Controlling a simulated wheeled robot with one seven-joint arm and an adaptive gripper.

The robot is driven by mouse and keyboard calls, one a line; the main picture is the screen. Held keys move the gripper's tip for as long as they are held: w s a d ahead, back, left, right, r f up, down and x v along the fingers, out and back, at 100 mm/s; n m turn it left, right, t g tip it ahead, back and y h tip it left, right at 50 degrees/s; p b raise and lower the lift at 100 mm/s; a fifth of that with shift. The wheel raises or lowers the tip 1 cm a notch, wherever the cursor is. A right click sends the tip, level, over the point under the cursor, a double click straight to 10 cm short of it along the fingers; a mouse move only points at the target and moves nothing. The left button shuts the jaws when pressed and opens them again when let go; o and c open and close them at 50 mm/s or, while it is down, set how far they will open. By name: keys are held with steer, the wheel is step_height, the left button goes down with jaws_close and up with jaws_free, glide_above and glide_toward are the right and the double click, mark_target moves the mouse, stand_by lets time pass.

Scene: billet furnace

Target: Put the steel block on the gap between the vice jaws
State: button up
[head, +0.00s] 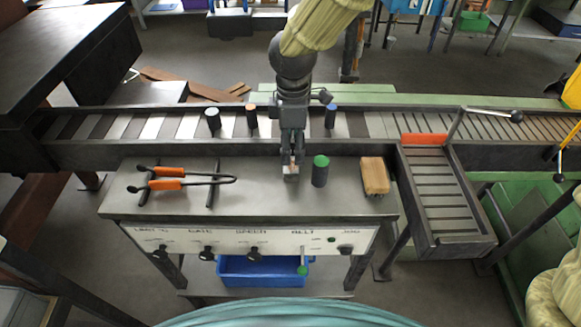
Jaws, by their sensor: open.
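My gripper (291,172) points down over the console top (240,190), in front of the roller conveyor. A small pale grey piece shows at its tips; I cannot tell whether it is a fingertip or a block. I see no steel block or vice jaws that I can name for certain. A dark cylinder with a green top (320,172) stands upright just right of my gripper. A tan wooden block (375,176) lies further right on the console.
Orange-handled tongs (180,178) rest on two rods at the left of the console. Dark capped cylinders (212,119) stand along the conveyor (90,127). A slatted side chute (440,195) is at the right. A blue bin (262,271) sits below. The console's centre-left is bare.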

mark_target(291, 169)
steer(key=shift+w+a+f+p, duration=0.1)
steer(key=shift+f+p, duration=0.55)
steer(key=shift+f, duration=1.35)
steer(key=shift+w+f+p, duration=0.1)
steer(key=shift+f+p, duration=0.55)
steer(key=shift+f, duration=1.35)
steer(key=c, duration=1.4)
steer(key=shift+r, duration=0.15)
